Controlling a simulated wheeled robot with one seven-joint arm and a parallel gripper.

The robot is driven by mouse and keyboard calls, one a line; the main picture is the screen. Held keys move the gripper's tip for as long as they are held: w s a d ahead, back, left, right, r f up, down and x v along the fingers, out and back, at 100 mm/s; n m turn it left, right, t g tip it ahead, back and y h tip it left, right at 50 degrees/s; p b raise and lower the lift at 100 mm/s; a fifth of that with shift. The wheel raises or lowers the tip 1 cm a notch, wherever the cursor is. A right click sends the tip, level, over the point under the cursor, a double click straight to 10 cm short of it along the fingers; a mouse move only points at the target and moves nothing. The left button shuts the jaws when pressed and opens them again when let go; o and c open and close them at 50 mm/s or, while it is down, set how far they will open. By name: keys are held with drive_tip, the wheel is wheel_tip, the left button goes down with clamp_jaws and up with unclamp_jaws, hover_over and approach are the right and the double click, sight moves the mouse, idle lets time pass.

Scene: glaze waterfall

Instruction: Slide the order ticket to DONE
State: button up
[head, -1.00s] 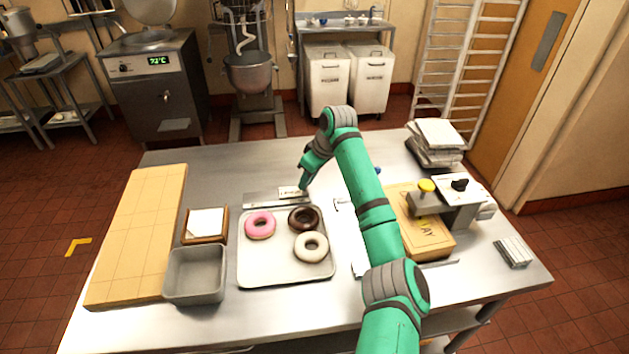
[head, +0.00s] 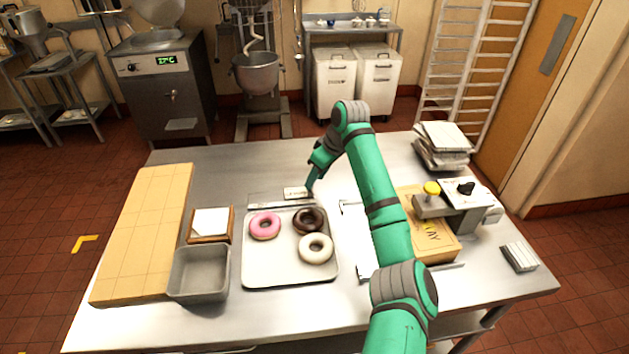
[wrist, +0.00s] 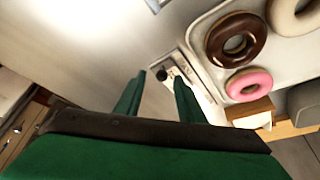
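The order ticket (head: 296,193) is a small white tag on the right part of a thin metal rail (head: 262,204), behind the donut tray. Its lettering is too small to read, and I see no clear DONE mark. My gripper (head: 311,189) points down at the ticket's right end; I cannot tell whether it touches. In the wrist view, the two green fingers of my gripper (wrist: 158,82) stand apart with nothing clearly between them. The rail (wrist: 186,62) runs just beyond the fingertips, with a dark knob (wrist: 162,73) at its end. The right finger hides part of the rail.
A tray (head: 290,280) with pink, chocolate and white donuts lies in front of the rail. A grey bin (head: 199,273), a framed card (head: 211,222) and a wooden board (head: 145,235) are left. A cardboard box (head: 430,247) and a press-like device (head: 465,210) stand right.

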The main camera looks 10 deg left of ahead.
drive_tip(key=v, duration=0.8)
drive_tip(key=shift+s+r, duration=0.15)
drive_tip(key=shift+r, duration=0.15)
